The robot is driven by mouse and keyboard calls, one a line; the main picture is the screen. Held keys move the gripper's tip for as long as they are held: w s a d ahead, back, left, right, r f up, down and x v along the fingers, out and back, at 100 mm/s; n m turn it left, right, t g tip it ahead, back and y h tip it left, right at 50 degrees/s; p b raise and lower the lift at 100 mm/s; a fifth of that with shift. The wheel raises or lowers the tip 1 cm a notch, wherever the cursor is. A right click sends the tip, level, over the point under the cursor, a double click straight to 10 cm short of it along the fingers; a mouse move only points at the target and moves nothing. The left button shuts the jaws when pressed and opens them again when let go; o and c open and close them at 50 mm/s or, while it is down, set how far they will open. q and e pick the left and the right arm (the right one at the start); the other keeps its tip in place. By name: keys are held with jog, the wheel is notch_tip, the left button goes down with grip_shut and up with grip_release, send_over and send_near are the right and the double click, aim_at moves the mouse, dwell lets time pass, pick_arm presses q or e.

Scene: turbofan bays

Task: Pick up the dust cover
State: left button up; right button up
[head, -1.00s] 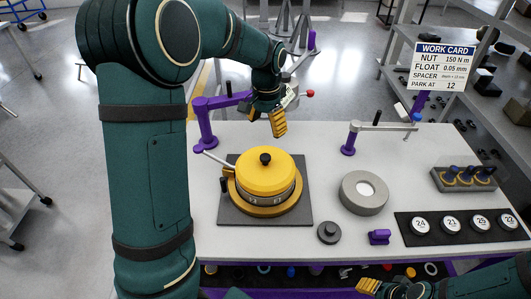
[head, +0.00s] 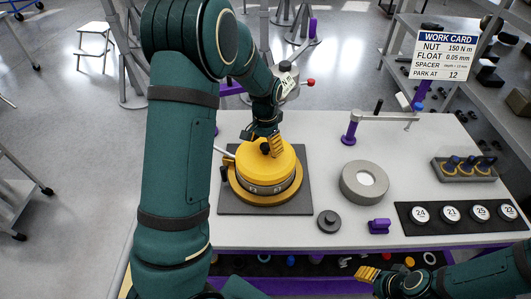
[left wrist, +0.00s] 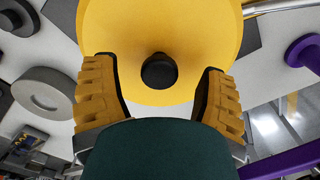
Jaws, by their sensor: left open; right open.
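The dust cover (head: 263,172) is a yellow round cap with a black knob (left wrist: 159,71) on top. It sits on a ringed base with number marks, on a dark square plate (head: 235,208). My left gripper (head: 270,147) is just above the cover, close to the knob. In the left wrist view its two yellow fingers (left wrist: 160,92) are spread, one on each side of the knob and apart from it. My right gripper (head: 367,273) is open and empty below the table's front edge at the lower right.
A grey ring (head: 364,182), a small dark knobbed disc (head: 329,221) and a purple block (head: 379,226) stand right of the plate. A strip of numbered discs (head: 465,214) and a grey rack (head: 465,169) lie further right. A purple-based arm (head: 350,134) stands behind.

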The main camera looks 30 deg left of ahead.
pick_arm(q)
jog(key=shift+f, duration=0.8)
jog(key=shift+c, duration=0.2)
grip_shut()
jog(key=shift+r, duration=0.1)
